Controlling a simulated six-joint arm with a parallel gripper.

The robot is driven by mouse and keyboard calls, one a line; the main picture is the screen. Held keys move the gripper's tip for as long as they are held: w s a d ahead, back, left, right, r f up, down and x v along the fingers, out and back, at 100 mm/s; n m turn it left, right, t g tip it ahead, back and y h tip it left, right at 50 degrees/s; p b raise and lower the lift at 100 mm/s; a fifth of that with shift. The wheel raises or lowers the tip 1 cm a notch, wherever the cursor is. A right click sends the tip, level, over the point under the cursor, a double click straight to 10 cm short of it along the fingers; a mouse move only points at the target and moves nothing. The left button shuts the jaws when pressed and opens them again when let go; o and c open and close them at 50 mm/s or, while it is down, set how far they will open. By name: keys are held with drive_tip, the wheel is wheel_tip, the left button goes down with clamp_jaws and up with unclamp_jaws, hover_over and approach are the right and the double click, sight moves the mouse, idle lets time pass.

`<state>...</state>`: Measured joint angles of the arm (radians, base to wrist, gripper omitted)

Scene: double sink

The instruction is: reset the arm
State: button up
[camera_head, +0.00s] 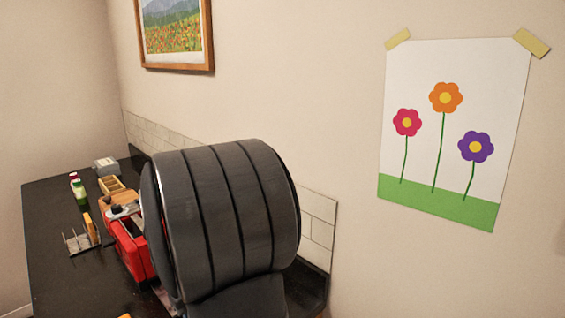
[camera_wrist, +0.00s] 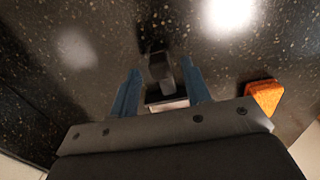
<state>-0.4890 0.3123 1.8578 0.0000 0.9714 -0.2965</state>
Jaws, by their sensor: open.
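My gripper (camera_wrist: 160,70) shows in the wrist view with its two blue fingers apart. The fingers point over a dark speckled counter (camera_wrist: 110,35). A dark grey blocky shape (camera_wrist: 160,70) with a pale lower part appears between the fingers; I cannot tell what it is or whether it touches them. In the head view a large dark ribbed cylinder, which is part of my own arm, fills the middle. The gripper itself is not visible there.
The dark counter (camera_head: 55,215) holds a red appliance (camera_head: 132,250), a wire rack (camera_head: 78,242), a green bottle (camera_head: 80,190), a wooden tray (camera_head: 111,185) and a grey box (camera_head: 106,166). An orange block (camera_wrist: 264,96) lies right of the gripper. The wall (camera_head: 300,70) stands behind my arm.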

drive_tip(key=shift+f, duration=0.3)
drive_tip(key=shift+r, duration=0.1)
wheel_tip(320, 180, up, 17)
wheel_tip(320, 180, down, 17)
drive_tip(key=shift+f, duration=0.1)
drive_tip(key=w+a, duration=1)
drive_tip(key=shift+w+a, duration=0.3)
wheel_tip(320, 180, up, 18)
drive_tip(key=shift+w+a+f, duration=0.2)
drive_tip(key=shift+f, duration=0.05)
drive_tip(key=shift+f, duration=0.1)
